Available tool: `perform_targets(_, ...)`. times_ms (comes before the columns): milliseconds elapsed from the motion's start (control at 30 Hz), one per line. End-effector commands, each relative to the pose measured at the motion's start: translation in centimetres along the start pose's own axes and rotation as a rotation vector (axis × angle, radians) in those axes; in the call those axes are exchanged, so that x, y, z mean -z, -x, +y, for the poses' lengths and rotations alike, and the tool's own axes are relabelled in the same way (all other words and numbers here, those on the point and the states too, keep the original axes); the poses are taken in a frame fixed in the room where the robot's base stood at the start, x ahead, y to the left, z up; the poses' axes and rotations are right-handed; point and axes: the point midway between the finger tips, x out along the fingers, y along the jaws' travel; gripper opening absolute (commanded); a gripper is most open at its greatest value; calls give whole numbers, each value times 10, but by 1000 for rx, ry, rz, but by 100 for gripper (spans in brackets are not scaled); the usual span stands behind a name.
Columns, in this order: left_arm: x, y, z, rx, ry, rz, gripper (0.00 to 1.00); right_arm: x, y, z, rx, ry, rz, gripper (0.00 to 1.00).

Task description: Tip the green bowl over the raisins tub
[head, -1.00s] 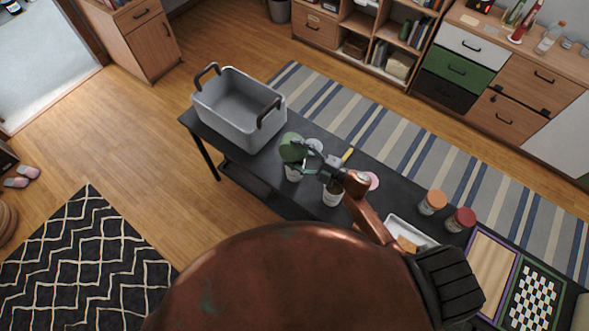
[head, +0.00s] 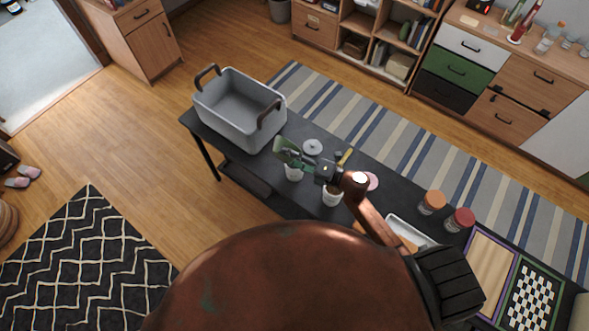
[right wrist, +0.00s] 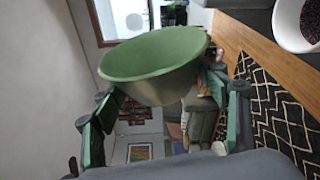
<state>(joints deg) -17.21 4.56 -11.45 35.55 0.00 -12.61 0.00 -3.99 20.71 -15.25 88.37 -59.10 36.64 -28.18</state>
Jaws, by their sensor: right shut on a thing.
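A white tub with dark contents, apparently the raisins tub (right wrist: 289,30), shows at the upper right there, apart from the bowl. My left gripper is not in view.
A grey bin with dark handles (head: 243,128) stands at the table's far left end. A round grey lid (head: 313,147) and a second white tub (head: 332,196) are close to the gripper. Orange-lidded (head: 432,202) and red-lidded (head: 460,220) jars stand to the right.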

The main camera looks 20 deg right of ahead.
Motion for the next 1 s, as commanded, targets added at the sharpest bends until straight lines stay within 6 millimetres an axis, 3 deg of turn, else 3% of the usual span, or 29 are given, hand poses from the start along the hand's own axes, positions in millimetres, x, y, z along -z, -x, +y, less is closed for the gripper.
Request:
perform_targets(100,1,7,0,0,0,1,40,11,-1,22,33,227,4,25)
perform_targets(233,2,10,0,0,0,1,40,19,-2,33,64,411,3,25)
perform_targets(500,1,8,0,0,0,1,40,20,-3,33,69,445,1,25)
perform_targets(800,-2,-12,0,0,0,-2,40,20,-3,32,146,919,3,25)
perform_targets(1000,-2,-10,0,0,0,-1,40,19,-3,33,148,930,2,25)
